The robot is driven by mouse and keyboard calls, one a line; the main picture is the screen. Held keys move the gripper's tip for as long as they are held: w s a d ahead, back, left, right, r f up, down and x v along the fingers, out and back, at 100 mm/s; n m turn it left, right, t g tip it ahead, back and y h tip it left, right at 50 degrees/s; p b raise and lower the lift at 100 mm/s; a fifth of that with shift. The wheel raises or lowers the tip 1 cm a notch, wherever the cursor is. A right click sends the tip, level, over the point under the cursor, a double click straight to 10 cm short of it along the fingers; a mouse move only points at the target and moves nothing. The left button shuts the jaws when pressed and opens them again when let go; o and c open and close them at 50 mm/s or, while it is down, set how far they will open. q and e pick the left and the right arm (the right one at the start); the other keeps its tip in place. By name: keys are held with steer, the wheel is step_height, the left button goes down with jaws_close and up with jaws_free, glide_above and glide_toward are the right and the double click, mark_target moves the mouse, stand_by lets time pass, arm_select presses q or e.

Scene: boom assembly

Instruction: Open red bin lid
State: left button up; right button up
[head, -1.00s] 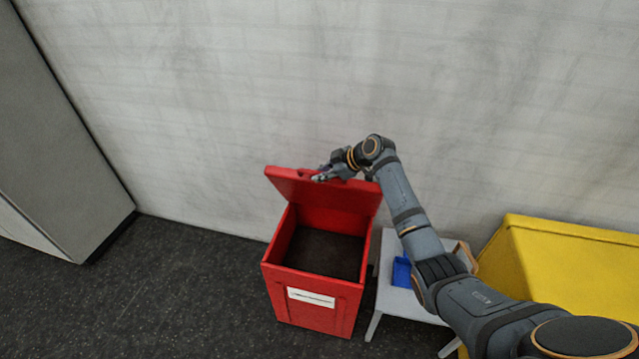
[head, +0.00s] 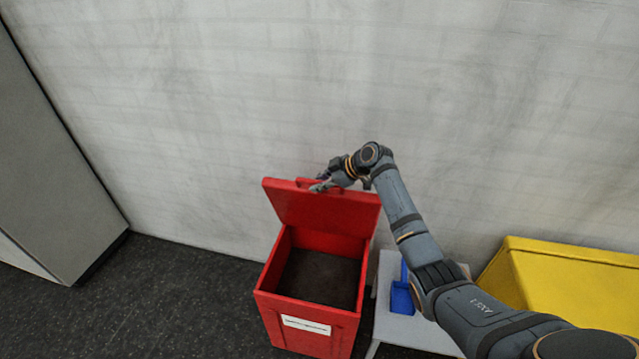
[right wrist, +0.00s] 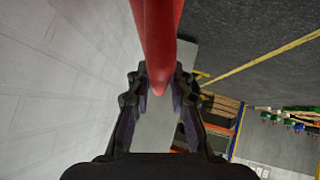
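The red bin (head: 311,325) stands on the floor against the wall, with its red lid (head: 325,212) tilted up and back at the rear. The dark inside of the bin shows. The exact contact is hard to see. My left gripper is not in view.
A yellow bin (head: 575,285) is farther right. A grey cabinet (head: 50,170) is at the left. The floor (head: 190,300) between cabinet and red bin is clear.

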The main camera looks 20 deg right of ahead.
steer(key=shift+o, duration=1)
steer(key=v, duration=1.2)
steer(key=shift+f, duration=0.1)
